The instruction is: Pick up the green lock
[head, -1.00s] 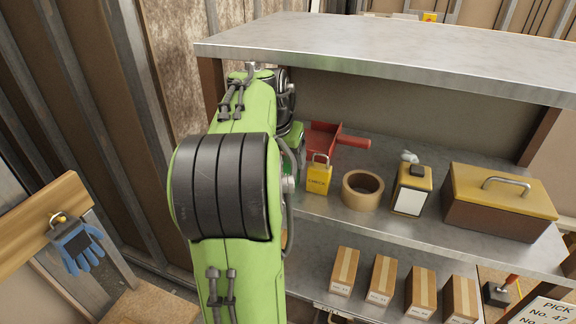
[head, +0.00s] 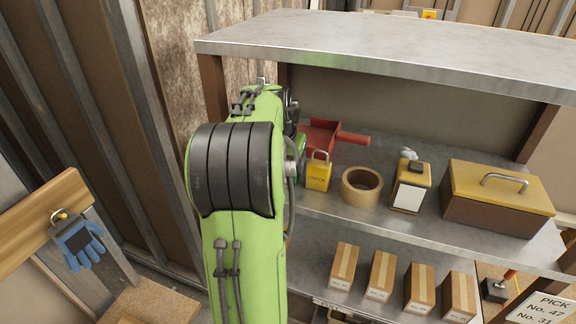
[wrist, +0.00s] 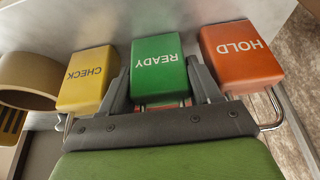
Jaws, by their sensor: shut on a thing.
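In the wrist view, the green lock (wrist: 158,68), marked READY, sits between the two fingers of my gripper (wrist: 160,82). The gripper is shut on it. A yellow lock (wrist: 88,78) marked CHECK is close on the left, and a red lock (wrist: 240,55) marked HOLD is close on the right. In the head view, the yellow lock (head: 318,177) stands on the upper shelf. I cannot tell whether the green lock is off the shelf.
On the shelf (head: 400,222) are a red dustpan (head: 320,138), a tape roll (head: 361,187), a yellow dispenser-like box (head: 410,182) and a toolbox (head: 495,200). A metal top (head: 400,50) overhangs them. Several small cartons (head: 382,272) stand below. A blue glove (head: 76,243) hangs at left.

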